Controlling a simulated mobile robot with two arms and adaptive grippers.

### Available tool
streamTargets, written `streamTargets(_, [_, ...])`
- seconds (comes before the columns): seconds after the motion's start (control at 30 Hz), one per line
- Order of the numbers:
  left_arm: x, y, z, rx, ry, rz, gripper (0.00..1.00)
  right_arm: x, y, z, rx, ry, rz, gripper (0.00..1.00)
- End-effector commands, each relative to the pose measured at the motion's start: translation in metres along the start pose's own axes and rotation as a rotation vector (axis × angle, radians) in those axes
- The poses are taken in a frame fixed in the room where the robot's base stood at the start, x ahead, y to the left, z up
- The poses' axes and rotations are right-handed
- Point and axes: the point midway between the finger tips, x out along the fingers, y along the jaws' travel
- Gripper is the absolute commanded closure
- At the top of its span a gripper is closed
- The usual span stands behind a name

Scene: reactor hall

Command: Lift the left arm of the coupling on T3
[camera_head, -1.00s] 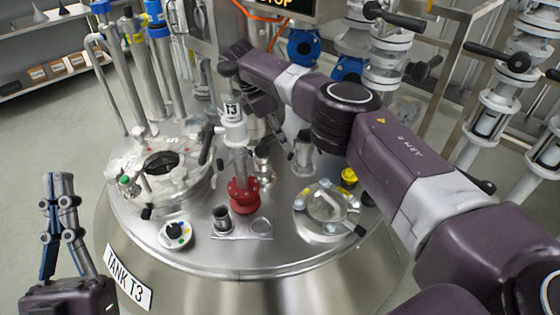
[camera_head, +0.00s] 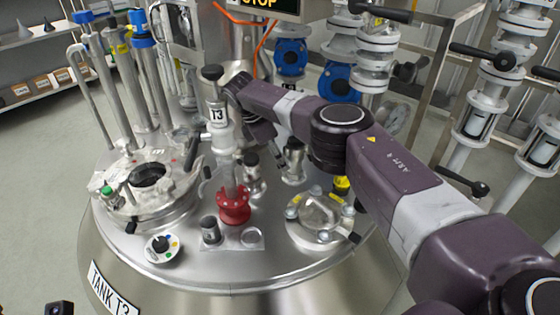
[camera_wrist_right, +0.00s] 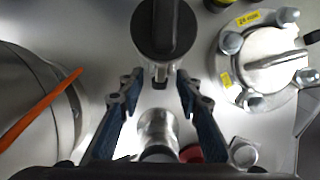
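An upright metal fitting with a T3 label (camera_head: 218,115) and a black knob on top stands over a red flange (camera_head: 234,206) on tank T3. A dark lever (camera_head: 194,150) stands tilted at its left. I cannot tell for sure which part is the coupling's left arm. My right gripper (camera_wrist_right: 160,82) is open and empty over the tank top. In the right wrist view a round black knob (camera_wrist_right: 165,28) lies just beyond its fingertips and a metal cylinder (camera_wrist_right: 157,130) shows between its fingers. In the head view my right arm partly hides this gripper. My left gripper is barely in view at the bottom left.
A hatch (camera_head: 148,176) is on the tank's left, a bolted round cover (camera_head: 320,216) on its right. A small dial (camera_head: 161,247) and a black-topped cup (camera_head: 210,229) are at the front. Tall pipes (camera_head: 147,65) rise behind left; valves (camera_head: 372,60) stand behind right.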

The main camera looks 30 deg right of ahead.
Motion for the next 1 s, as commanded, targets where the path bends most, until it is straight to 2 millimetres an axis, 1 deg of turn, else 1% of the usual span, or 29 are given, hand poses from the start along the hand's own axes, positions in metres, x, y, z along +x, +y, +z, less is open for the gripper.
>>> streamTargets(0.3, [-0.0002, 0.0002, -0.0022, -0.001, 0.01, 0.0, 1.0, 0.0014, 0.0, 0.0002, 0.0, 0.0, 0.0, 0.69])
streamTargets(0.5, [-0.0003, 0.0003, -0.002, -0.001, 0.009, 0.0, 1.0, 0.0013, 0.0, 0.0002, 0.0, 0.0, 0.0, 0.91])
streamTargets(0.6, [-0.0004, 0.0003, -0.0019, -0.001, 0.009, 0.0, 1.0, 0.0013, 0.0, 0.0002, 0.0, 0.0, 0.0, 1.0])
streamTargets(0.87, [0.0008, 0.0003, -0.0011, -0.001, 0.004, 0.0, 1.0, 0.0007, -0.0002, 0.0002, 0.0, 0.003, -0.001, 1.0])
streamTargets(1.0, [0.0044, 0.0002, 0.0045, -0.001, -0.021, 0.0, 1.0, -0.0003, -0.0003, 0.0002, 0.0, 0.012, -0.001, 1.0])
